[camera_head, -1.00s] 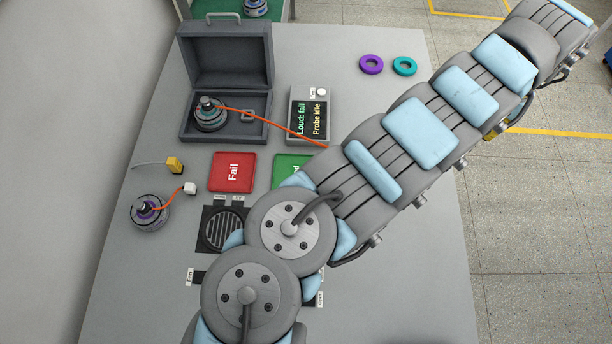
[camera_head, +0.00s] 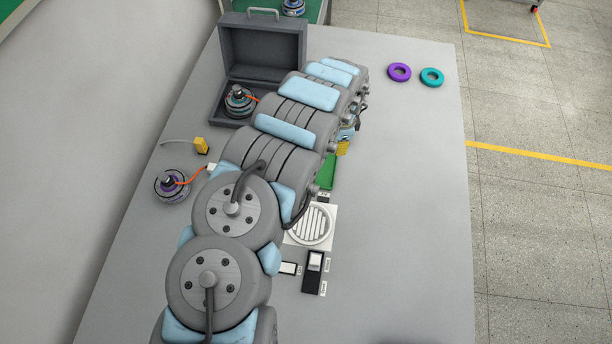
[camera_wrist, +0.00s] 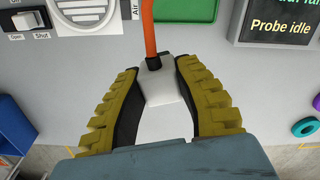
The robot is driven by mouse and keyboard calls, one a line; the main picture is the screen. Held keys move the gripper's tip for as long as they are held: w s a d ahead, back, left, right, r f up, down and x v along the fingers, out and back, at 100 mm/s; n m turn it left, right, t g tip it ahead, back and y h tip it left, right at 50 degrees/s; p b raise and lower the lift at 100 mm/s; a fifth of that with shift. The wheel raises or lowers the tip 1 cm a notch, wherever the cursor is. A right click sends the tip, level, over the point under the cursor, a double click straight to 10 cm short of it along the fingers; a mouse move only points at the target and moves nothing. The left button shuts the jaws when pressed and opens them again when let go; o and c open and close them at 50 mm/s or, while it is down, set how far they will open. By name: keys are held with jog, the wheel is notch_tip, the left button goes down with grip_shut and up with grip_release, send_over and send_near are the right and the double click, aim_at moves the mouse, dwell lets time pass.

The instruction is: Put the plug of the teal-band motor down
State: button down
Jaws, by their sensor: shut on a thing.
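My gripper (camera_wrist: 157,78) is shut on the white plug (camera_wrist: 161,88), one yellow-padded finger on each side. An orange cable (camera_wrist: 149,28) runs from the plug to the top of the wrist view. In the head view, only a yellow bit of my gripper shows beside the arm; the held plug is hidden. The motor with a teal-looking band (camera_head: 238,101) sits in the open grey case (camera_head: 262,50). Its orange cable goes under my arm. A purple-band motor (camera_head: 172,186) stands at the left, its white plug (camera_head: 210,167) partly behind my arm.
A yellow connector (camera_head: 201,146) lies near the purple-band motor. A green mat (camera_head: 328,172), white vent plate (camera_head: 314,226) and black switch (camera_head: 314,272) are right of my arm. Purple (camera_head: 399,72) and teal rings (camera_head: 432,77) lie far right. The table's right side is clear.

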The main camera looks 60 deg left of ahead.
jog(key=s+a+f+m, duration=0.25)
jog(key=s+f, duration=0.25)
jog(key=s, duration=0.5)
jog(key=s+a+f+m, duration=0.1)
jog(key=s+a+f, duration=0.3)
jog(key=s, duration=0.6)
jog(key=shift+n, duration=0.25)
jog(key=w+a+f+b, duration=0.2)
jog(key=a+f+b, duration=0.1)
jog(key=b, duration=0.5)
jog(key=w+a+f+b, duration=0.2)
jog(key=w+a+b, duration=0.1)
jog(key=b, duration=0.5)
jog(key=w+a+f+b, duration=0.2)
jog(key=a+f+b, duration=0.1)
jog(key=b, duration=0.5)
jog(key=shift+w+a+f+b, duration=0.1)
jog(key=shift+w+f+b, duration=0.2)
jog(key=shift+f+b, duration=0.05)
jog(key=w+a+f+b, duration=0.1)
jog(key=b, duration=0.1)
jog(key=shift+b, duration=0.4)
jog(key=shift+a+f+b, duration=0.15)
jog(key=shift+f+b, duration=0.35)
jog(key=shift+b, duration=0.3)
jog(key=shift+f+b, duration=1)
jog(key=shift+f, duration=0.2)
jog(key=shift+f, duration=0.1)
